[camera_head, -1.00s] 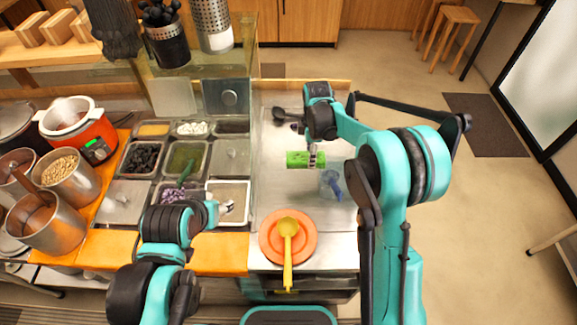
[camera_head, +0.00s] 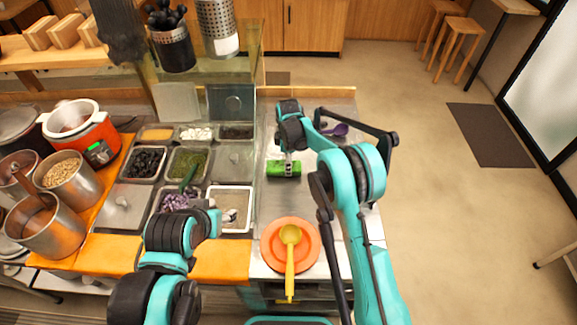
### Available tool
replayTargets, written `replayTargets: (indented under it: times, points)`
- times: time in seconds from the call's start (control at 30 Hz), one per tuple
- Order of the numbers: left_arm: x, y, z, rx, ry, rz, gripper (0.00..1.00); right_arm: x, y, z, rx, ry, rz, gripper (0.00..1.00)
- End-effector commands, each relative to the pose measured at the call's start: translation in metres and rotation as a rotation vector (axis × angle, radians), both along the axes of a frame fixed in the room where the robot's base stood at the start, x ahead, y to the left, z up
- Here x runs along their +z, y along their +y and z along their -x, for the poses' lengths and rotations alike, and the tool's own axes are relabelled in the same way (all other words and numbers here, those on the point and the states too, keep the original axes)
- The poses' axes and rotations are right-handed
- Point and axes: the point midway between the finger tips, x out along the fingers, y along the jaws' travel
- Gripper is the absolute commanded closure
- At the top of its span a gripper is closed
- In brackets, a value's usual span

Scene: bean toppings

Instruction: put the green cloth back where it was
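The green cloth (camera_head: 284,170) is a small bright green roll on the grey counter's left part, behind the orange plate (camera_head: 268,258). My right gripper (camera_head: 288,164) points down onto the cloth's middle and appears shut on it. Whether the cloth touches the counter is hard to tell. My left gripper (camera_head: 229,216) hangs over the front right tray (camera_head: 234,191) of the topping trays. Its fingertips are small, and I cannot tell whether they are open or shut.
A yellow ladle (camera_head: 290,262) lies on the orange plate. A purple utensil (camera_head: 338,130) lies beyond my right arm. Topping trays stand left of the cloth, with a glass guard (camera_head: 262,60) behind. My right arm covers the counter's right part.

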Motion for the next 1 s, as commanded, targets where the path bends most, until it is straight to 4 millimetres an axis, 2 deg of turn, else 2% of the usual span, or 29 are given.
replayTargets:
  times: [0.07, 0.43, 0.47, 0.53, 0.87, 1.0]
  points:
    - [-0.004, 0.000, 0.000, 0.000, 0.000, 0.000, 0.49, -0.011, 0.000, 0.000, 0.000, 0.000, 0.000, 0.68]
    - [-0.007, 0.000, 0.000, 0.000, 0.000, 0.000, 0.49, -0.015, 0.000, 0.000, 0.000, 0.000, 0.000, 0.68]
    - [-0.007, 0.000, 0.000, 0.000, 0.000, 0.000, 0.49, -0.016, 0.000, 0.000, 0.000, 0.000, 0.000, 0.42]
    - [-0.006, 0.000, 0.000, 0.000, 0.000, 0.000, 0.49, -0.014, 0.000, 0.000, 0.000, 0.000, 0.000, 0.24]
    - [-0.004, 0.000, 0.000, 0.000, 0.000, 0.000, 0.49, -0.013, 0.000, 0.000, 0.000, 0.000, 0.000, 0.24]
    - [0.000, 0.000, 0.000, 0.000, 0.000, 0.000, 0.49, 0.000, 0.000, 0.000, 0.000, 0.000, 0.000, 0.24]
